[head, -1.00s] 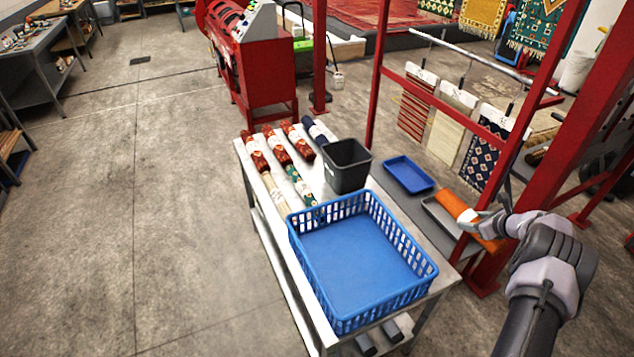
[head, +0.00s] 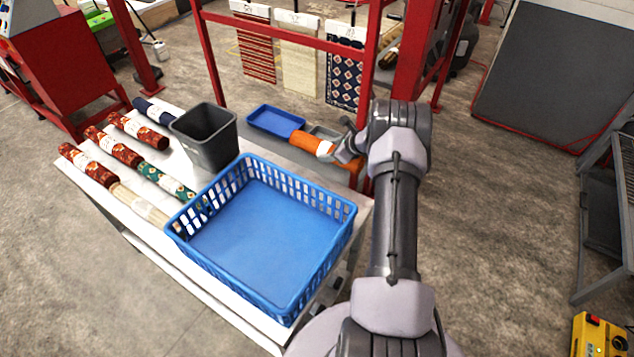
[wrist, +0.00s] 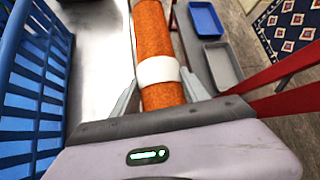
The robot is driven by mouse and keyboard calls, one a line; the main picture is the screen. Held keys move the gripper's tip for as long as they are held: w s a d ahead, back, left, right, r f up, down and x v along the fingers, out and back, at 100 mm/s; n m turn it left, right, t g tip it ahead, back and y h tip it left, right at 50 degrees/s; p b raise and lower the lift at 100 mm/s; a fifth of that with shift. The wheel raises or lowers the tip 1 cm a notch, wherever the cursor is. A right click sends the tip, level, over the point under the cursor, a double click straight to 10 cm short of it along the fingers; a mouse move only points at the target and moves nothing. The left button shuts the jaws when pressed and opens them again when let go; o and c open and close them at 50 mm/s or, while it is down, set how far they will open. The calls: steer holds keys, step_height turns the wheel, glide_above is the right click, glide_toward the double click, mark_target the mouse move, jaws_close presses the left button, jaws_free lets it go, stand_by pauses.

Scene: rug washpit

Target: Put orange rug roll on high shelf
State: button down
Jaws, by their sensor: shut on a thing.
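The orange rug roll (head: 305,141) has a white band around it and is held past the far right edge of the table. It also shows in the wrist view (wrist: 154,45), pointing away from me with the band between the fingers. My gripper (head: 334,149) is shut on the roll at the band; its two fingers flank the roll in the wrist view (wrist: 160,82).
A blue basket (head: 340,222), empty, stands on the table near the roll. A dark bin (head: 205,140) and several patterned rolls (head: 115,147) are left of it. A blue tray (head: 275,121) and grey tray (wrist: 222,65) lie beyond. A red frame (head: 290,40) stands behind.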

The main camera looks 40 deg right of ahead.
steer(key=s+a+b, duration=0.1)
steer(key=s+a, duration=0.1)
steer(key=s, duration=0.1)
steer(key=s+a+b, duration=0.1)
steer(key=s+a, duration=0.1)
steer(key=s, duration=0.1)
steer(key=s+a+f, duration=0.1)
steer(key=s+a, duration=0.1)
steer(key=shift+s+a+f+b, duration=0.1)
steer(key=shift+s+a+b, duration=0.2)
steer(key=shift+s+b, duration=0.1)
step_height(320, 180, down, 4)
steer(key=shift+r+b, duration=0.15)
steer(key=shift+b, duration=0.8)
steer(key=shift+r, duration=0.15)
steer(key=c, duration=0.6)
jaws_free()
steer(key=shift+o, duration=0.2)
